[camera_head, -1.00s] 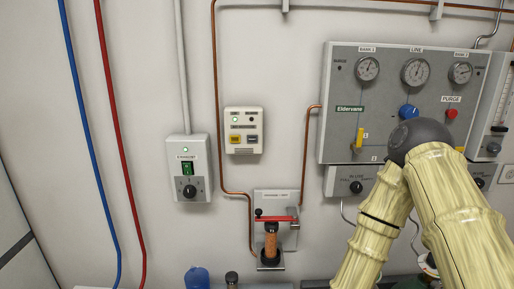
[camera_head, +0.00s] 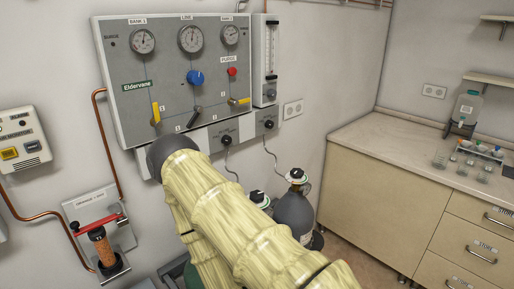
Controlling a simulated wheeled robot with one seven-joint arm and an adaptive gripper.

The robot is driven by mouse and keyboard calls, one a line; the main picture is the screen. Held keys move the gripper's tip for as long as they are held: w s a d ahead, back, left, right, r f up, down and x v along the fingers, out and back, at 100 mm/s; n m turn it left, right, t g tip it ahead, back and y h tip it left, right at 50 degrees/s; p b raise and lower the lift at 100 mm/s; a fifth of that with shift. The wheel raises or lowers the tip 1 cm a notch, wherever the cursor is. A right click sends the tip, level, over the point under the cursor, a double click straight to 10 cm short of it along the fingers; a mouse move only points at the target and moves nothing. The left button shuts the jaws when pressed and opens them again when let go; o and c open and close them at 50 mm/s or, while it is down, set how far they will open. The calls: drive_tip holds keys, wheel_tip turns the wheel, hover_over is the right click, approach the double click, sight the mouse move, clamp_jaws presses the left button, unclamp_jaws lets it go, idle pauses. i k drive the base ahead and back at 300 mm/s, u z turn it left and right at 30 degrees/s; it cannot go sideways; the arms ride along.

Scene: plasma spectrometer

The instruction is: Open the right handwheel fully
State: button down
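Two gas cylinders stand on the floor below the wall panel. How far this handwheel is turned cannot be told. The left cylinder's handwheel (camera_head: 258,197) shows just above my arm, which hides most of that cylinder. My pale, ribbed arm fills the lower middle of the view. My gripper is not in view.
A gas panel (camera_head: 124,68) with gauges, a blue knob (camera_head: 194,77) and yellow levers hangs on the wall. Below it are two black regulator knobs. A counter (camera_head: 345,129) with drawers and glassware stands at right. Some floor shows between cylinders and counter.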

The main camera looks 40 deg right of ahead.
sight(297, 172)
drive_tip(key=z, duration=1.3)
drive_tip(key=i, duration=0.85)
drive_tip(key=z, duration=0.5)
